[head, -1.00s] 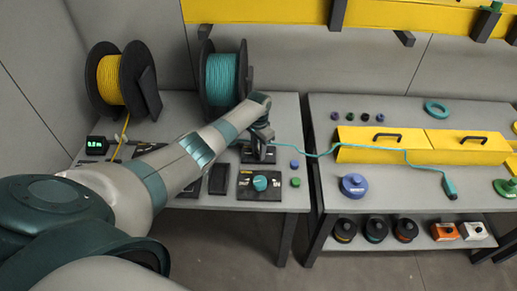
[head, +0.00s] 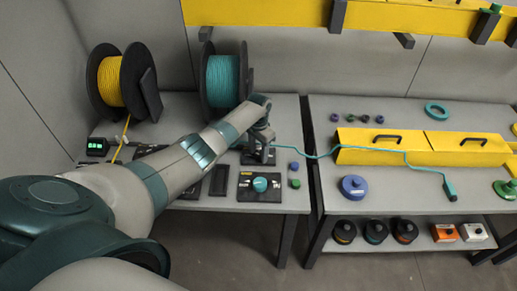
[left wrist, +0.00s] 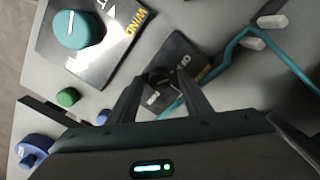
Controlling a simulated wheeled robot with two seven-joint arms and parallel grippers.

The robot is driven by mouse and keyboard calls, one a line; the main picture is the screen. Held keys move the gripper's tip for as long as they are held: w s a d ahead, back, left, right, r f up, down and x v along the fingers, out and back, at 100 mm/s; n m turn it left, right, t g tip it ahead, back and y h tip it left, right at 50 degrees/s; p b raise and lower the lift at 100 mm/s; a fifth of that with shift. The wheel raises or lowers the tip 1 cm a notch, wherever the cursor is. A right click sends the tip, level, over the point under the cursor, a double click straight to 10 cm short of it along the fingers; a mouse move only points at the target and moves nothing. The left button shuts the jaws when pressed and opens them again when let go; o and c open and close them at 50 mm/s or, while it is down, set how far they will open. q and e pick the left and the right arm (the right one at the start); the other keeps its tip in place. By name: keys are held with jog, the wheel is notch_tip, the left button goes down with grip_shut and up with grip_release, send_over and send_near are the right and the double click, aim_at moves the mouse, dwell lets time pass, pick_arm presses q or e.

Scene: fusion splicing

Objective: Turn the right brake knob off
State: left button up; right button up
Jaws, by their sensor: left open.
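A small dark knob (left wrist: 160,78) sits on a black plate (left wrist: 188,50) with partly readable lettering. In the head view this plate (head: 248,158) lies in front of the teal spool, under my left gripper (head: 262,146), which hides the knob there. In the left wrist view my left gripper (left wrist: 160,88) is open, with one finger on each side of the knob in the picture. I cannot tell whether the fingers touch it. My right gripper is in neither view.
A larger teal knob (head: 260,184) on a plate marked WIND is close by; it also shows in the left wrist view (left wrist: 78,30). A teal cable (head: 310,156) runs right from beside the gripper. The teal spool (head: 222,80) stands behind. Small purple and green buttons are nearby.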

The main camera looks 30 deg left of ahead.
aim_at(258, 154)
pick_arm(q)
jog(key=shift+r, duration=0.85)
notch_tip(258, 154, up, 16)
jog(key=b, duration=0.3)
jog(key=shift+f+b, duration=0.15)
jog(key=shift+b, duration=0.25)
jog(key=shift+s, duration=0.1)
